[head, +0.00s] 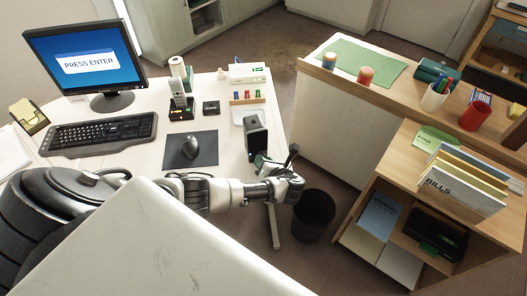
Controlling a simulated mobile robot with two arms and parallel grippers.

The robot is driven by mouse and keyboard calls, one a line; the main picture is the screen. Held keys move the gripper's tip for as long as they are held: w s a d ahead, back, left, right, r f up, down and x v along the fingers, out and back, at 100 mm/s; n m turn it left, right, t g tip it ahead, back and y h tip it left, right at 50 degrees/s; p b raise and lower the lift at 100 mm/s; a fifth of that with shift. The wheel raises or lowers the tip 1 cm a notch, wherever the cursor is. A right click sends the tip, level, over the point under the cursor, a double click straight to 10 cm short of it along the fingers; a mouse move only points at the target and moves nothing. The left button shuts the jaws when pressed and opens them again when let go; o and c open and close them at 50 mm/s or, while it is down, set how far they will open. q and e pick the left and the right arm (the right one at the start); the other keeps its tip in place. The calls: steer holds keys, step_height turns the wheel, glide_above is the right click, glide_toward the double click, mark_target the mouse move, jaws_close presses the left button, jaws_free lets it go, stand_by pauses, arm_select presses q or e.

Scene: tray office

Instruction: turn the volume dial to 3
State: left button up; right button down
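I cannot make out a volume dial or its numbers in the head view. A small black box (211,107) lies on the white desk, too small to read. A white device with a green mark (248,73) stands at the desk's back right; no dial shows clearly on it. My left arm reaches across the desk's front, and my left gripper (275,165) is at the desk's right edge, right of the mouse. A dark grey upright block (255,136) shows at the gripper; I cannot tell whether it is held or part of the gripper. My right gripper is out of view.
A black bin (314,216) stands on the floor. A wooden shelf unit (395,150) is at right.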

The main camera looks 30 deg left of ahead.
arm_select(q)
steer(key=v, duration=1)
steer(key=shift+p, duration=0.35)
